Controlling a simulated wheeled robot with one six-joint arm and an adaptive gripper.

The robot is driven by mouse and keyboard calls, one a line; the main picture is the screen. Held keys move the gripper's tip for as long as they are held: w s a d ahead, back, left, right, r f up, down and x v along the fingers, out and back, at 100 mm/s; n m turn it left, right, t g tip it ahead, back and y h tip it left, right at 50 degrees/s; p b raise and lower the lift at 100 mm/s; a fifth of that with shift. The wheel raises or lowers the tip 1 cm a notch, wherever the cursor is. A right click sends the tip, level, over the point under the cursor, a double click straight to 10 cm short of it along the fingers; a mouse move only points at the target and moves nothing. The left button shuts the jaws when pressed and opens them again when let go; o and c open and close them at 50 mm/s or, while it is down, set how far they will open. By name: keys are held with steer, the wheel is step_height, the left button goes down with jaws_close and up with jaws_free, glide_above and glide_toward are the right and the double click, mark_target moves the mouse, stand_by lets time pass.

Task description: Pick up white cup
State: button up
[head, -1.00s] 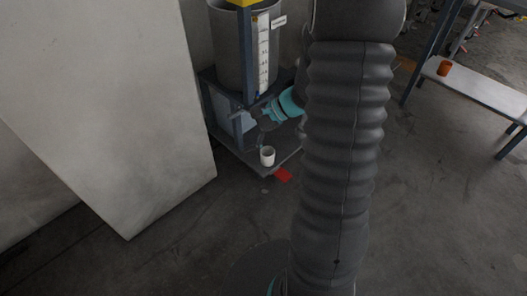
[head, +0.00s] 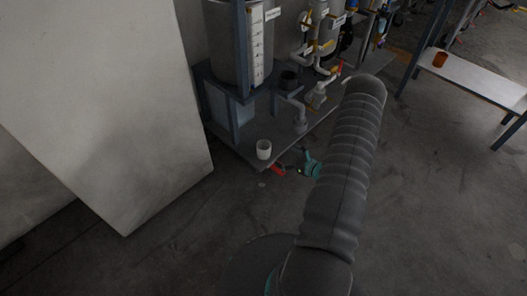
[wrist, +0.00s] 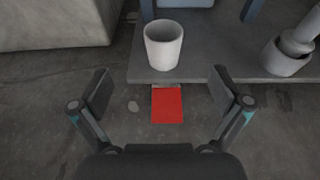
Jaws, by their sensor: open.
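The white cup (head: 264,149) stands upright on the front corner of a low grey platform (head: 232,138) in the head view. In the wrist view the white cup (wrist: 163,47) is near the platform's edge, ahead of my gripper (wrist: 162,92). My gripper is open and empty, with its two fingers spread wide to either side of the cup's line. The cup is beyond the fingertips and not between them. In the head view my gripper is mostly hidden behind my arm, near the platform's front edge.
A red tab (wrist: 167,105) sticks out below the platform edge. A grey pipe fitting (wrist: 288,55) stands right of the cup. A large tank (head: 232,45) stands behind on the platform. A pale panel (head: 95,110) is at left. An orange cup (head: 440,59) stands on a bench at right.

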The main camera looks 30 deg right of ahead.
glide_toward(259, 143)
steer(key=shift+w+a+f, duration=0.3)
steer(key=shift+w+f, duration=0.3)
steer(key=shift+f, duration=0.15)
steer(key=shift+r+x, duration=0.15)
steer(key=shift+x, duration=1.2)
steer(key=shift+r+x, duration=0.2)
steer(key=shift+x, duration=1.15)
steer(key=shift+w, duration=0.15)
steer(key=c, duration=1.2)
